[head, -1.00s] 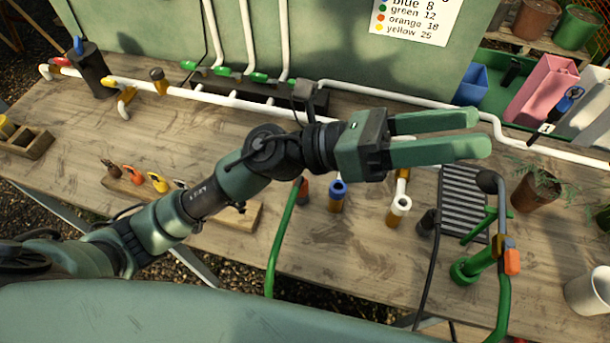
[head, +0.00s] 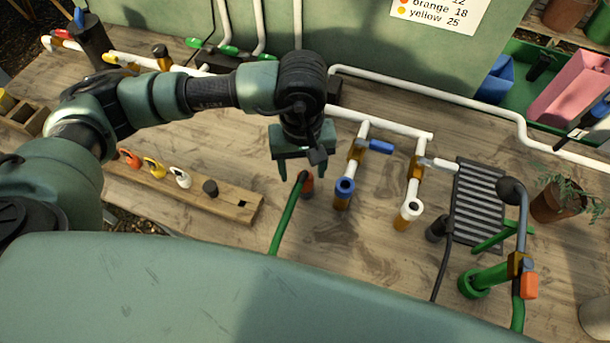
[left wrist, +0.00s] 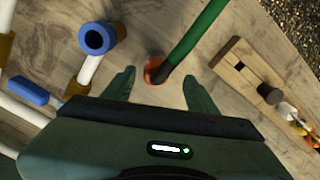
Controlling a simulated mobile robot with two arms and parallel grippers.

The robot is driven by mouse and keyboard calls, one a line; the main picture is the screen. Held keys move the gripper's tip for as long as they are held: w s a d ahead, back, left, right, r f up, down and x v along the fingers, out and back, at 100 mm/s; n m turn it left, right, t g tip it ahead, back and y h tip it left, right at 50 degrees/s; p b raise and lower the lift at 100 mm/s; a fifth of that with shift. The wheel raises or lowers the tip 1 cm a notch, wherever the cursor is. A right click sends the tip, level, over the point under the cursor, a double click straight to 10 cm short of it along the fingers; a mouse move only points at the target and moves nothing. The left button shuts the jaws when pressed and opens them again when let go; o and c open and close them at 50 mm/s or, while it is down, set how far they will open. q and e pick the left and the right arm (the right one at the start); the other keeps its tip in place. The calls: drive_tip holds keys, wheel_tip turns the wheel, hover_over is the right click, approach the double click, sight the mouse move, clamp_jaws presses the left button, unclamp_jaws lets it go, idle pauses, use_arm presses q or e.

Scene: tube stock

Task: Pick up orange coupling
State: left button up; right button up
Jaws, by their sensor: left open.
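An orange coupling (head: 307,183) stands on the table at the end of a green hose (head: 287,217). In the left wrist view the orange coupling (left wrist: 154,70) shows between the fingertips, with the hose's dark end at it. My left gripper (head: 304,172) points down over it, open, with one finger on each side; I cannot tell whether they touch it. Another orange piece (head: 130,157) sits on the wooden rack (head: 235,203) beside a yellow one (head: 154,167), a white one (head: 180,177) and a dark one (head: 210,188). My right gripper is not in view.
A black ribbed grate (head: 480,200) and a green pump (head: 486,277) with an orange part (head: 530,285) are further right. White piping runs along the back.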

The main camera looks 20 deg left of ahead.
use_arm(q)
drive_tip(key=shift+w+d+f+p, duration=0.15)
drive_tip(key=shift+f+p, duration=0.2)
drive_tip(key=shift+f, duration=0.65)
drive_tip(key=shift+s+d+f+p, duration=0.1)
drive_tip(key=shift+f+p, duration=0.2)
drive_tip(key=shift+f, duration=0.65)
clamp_jaws()
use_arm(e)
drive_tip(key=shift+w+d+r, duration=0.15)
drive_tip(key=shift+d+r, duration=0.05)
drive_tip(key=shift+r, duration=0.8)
use_arm(q)
drive_tip(key=shift+r, duration=0.1)
